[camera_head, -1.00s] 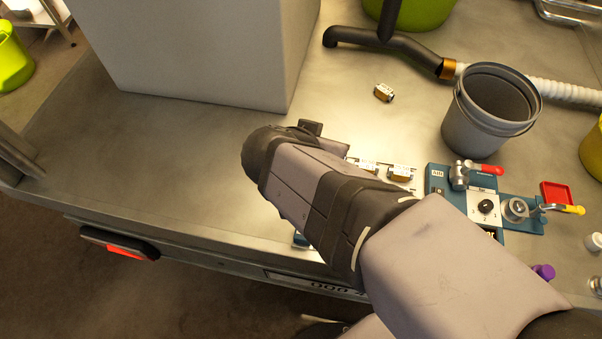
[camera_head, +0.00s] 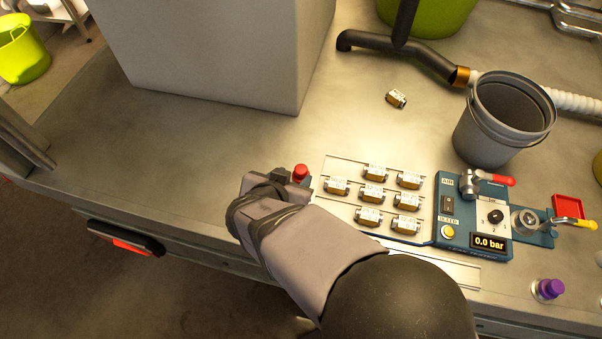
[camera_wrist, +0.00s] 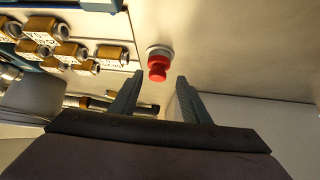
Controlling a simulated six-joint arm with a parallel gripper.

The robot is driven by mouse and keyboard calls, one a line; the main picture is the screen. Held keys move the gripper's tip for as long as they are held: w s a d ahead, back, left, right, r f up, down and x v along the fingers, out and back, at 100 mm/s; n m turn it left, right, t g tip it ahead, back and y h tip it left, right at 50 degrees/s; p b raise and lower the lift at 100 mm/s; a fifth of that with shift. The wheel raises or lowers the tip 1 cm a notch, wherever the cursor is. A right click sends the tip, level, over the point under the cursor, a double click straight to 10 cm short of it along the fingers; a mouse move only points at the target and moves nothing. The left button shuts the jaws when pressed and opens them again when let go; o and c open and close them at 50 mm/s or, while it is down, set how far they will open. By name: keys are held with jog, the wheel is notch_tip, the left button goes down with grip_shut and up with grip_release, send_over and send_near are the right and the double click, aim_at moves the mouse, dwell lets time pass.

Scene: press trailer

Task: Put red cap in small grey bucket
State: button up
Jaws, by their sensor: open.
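The red cap (camera_head: 300,173) stands on the metal table, just beyond my gripper in the head view. In the wrist view the red cap (camera_wrist: 157,66) sits on a pale round base, ahead of the fingertips and roughly centred between them. My gripper (camera_wrist: 157,88) is open and empty, its two dark fingers apart.
A blue panel (camera_head: 470,185) with valves, a display and a block of several brass fittings (camera_head: 372,195) lies right of the cap. A large grey box (camera_head: 230,60) stands behind. A loose fitting (camera_head: 396,99) and a dark pipe (camera_head: 400,45) lie near the bucket. A purple-capped item (camera_head: 549,289) stands front right.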

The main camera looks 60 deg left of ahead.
aim_at(299, 174)
jog(key=shift+p+x, duration=1)
jog(key=shift+x, duration=2.55)
jog(key=shift+w+d, duration=0.1)
jog(key=shift+d, duration=0.1)
jog(key=shift+c, duration=0.6)
jog(key=c, duration=0.9)
jog(key=shift+o, duration=0.2)
jog(key=shift+r, duration=0.1)
notch_tip(299, 174, up, 10)
jog(key=shift+f, duration=0.1)
